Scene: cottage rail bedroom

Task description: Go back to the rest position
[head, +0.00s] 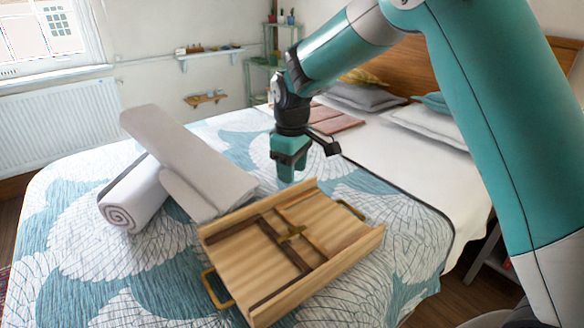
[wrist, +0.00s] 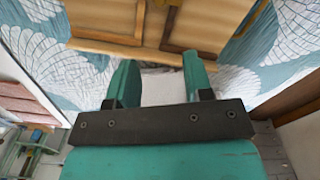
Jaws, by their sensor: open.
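My gripper (head: 289,167) hangs above the bed, just beyond the far edge of a wooden tray (head: 318,268), and points down. In the wrist view my gripper (wrist: 158,75) shows two teal fingers spread apart with nothing between them. The tray has light slats, dark crossing strips and brass-coloured handles, and it lies on the bed's patterned cover. Part of the tray also shows in the wrist view (wrist: 105,20), at the top, past the fingertips. I cannot tell the exact height of the fingertips above the cover.
The bed (head: 175,275) has a teal and white cover. A rolled white towel (head: 135,200) and a pale folded piece (head: 190,155) lie left of the tray. Pillows (head: 430,125) and a pink folded cloth (head: 335,120) lie toward the wooden headboard (head: 405,65). A small shelf (head: 208,54) hangs on the wall.

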